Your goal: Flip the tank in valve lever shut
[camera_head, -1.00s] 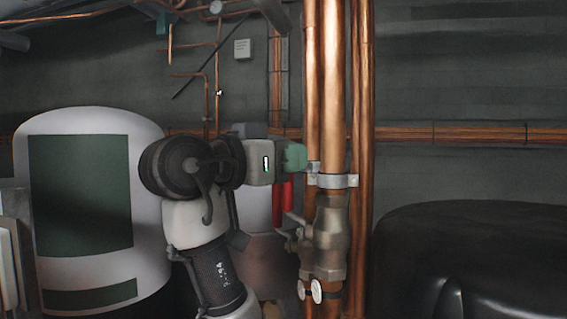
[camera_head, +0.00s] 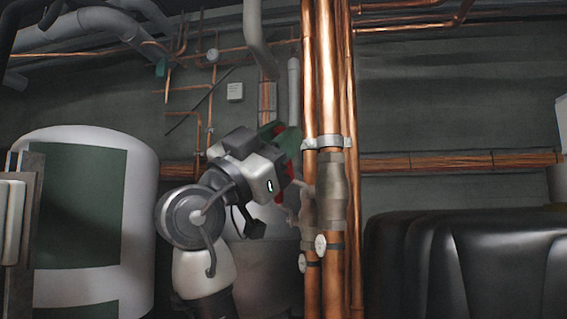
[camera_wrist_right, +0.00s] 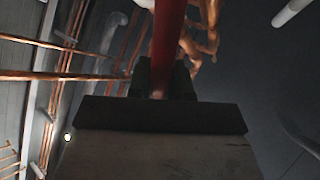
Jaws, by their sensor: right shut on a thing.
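A red lever (camera_head: 279,129) shows in small pieces around my right gripper (camera_head: 284,152), left of the copper pipes. In the right wrist view the red lever (camera_wrist_right: 168,38) runs up the picture from between the two dark fingers (camera_wrist_right: 160,82), which are shut on it. The green fingers and the grey wrist hide most of the lever in the head view. A brass valve body (camera_head: 331,195) sits on the thick vertical copper pipe, just right of and below the gripper. How the lever joins the valve is hidden.
Vertical copper pipes (camera_head: 328,80) with a clamp (camera_head: 322,143) stand close right of the gripper. A white tank with a green panel (camera_head: 140,200) stands left. A black tank (camera_head: 460,265) stands at lower right. Thin pipes run along the back wall.

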